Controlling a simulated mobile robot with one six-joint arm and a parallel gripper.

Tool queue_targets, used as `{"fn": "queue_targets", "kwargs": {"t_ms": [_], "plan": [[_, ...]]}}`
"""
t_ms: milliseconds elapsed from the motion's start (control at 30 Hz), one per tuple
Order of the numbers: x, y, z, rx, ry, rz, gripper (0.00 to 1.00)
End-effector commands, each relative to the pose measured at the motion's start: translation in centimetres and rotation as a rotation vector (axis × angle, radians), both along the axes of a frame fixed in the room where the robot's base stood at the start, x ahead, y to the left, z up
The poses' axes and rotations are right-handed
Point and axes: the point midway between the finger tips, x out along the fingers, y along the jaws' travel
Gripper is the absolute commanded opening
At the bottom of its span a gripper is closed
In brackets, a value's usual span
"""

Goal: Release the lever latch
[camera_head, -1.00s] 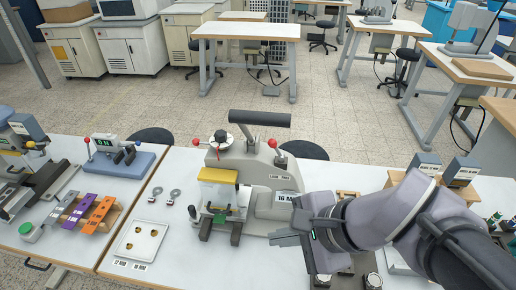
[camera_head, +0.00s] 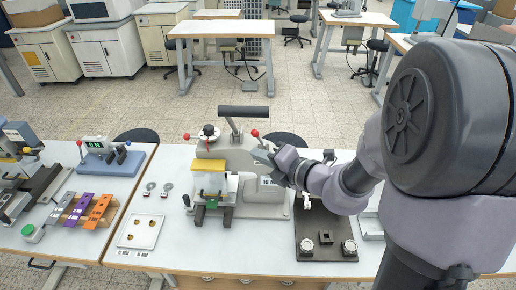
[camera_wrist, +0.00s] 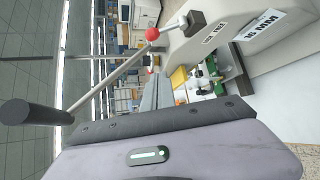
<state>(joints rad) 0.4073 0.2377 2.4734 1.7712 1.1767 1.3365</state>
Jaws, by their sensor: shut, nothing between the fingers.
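The foil stamping press (camera_head: 240,170) stands on the white table, with its long black lever handle (camera_head: 243,112) raised at the top. A short latch lever with a red ball (camera_head: 255,133) rises at the press's right side. In the wrist view this red ball (camera_wrist: 152,33) sits on a thin rod beside a black block (camera_wrist: 193,22), and the black handle (camera_wrist: 35,112) is at left. My gripper (camera_head: 259,154) is shut and empty, close to and just below the red ball in the head view. I cannot tell whether it touches the latch. My wrist hides part of the press's right side.
A white tray (camera_head: 152,232) with small brass pieces lies left of the press. A dark plate (camera_head: 312,226) with two round silver pieces lies at right. Two small grey parts (camera_head: 166,188) lie near the press. The table front is clear.

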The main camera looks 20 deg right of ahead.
Motion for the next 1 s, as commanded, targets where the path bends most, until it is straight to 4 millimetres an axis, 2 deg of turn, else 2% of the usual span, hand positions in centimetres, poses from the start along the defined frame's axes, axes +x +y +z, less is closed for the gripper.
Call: {"fn": "queue_targets", "kwargs": {"t_ms": [33, 367, 500, 600, 1000], "plan": [[0.8, 0.6, -0.7, 0.000, 0.001, 0.005, 0.00], [6.9, 3.7, -2.9, 0.000, 0.000, 0.004, 0.00], [7.3, 1.3, -1.7, -0.001, -0.001, -0.002, 0.00], [7.6, 0.4, -1.3, 0.000, -0.002, 0.000, 0.00], [7.6, -0.1, -1.1, -0.001, 0.000, 0.001, 0.00]]}}
